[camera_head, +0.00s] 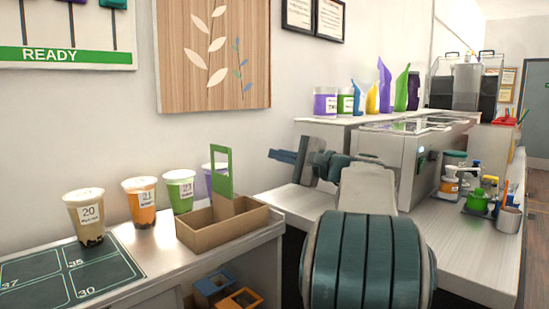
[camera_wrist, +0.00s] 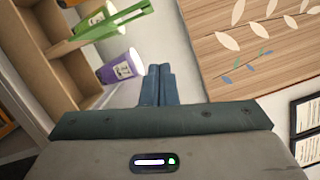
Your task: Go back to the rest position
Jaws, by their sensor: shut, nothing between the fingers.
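My gripper (camera_head: 284,156) is held in the air at the middle of the head view, pointing left, above the gap between the left counter and the right counter. Its fingers are together with nothing between them. In the wrist view the closed fingers (camera_wrist: 157,85) show at the centre, with the wooden wall panel (camera_wrist: 250,50) beyond. The cardboard carrier (camera_head: 205,228) with a green handle (camera_head: 222,172) stands on the left counter, left of my gripper and apart from it. My arm fills the lower middle of the head view.
Sealed cups numbered 20 (camera_head: 88,222) and 21 (camera_head: 141,207), a green-labelled cup (camera_head: 180,191) and a purple cup (camera_head: 207,180) stand by the carrier. A dark numbered mat (camera_head: 60,272) lies at front left. A steel machine (camera_head: 400,160) and bottles (camera_head: 385,85) are at right.

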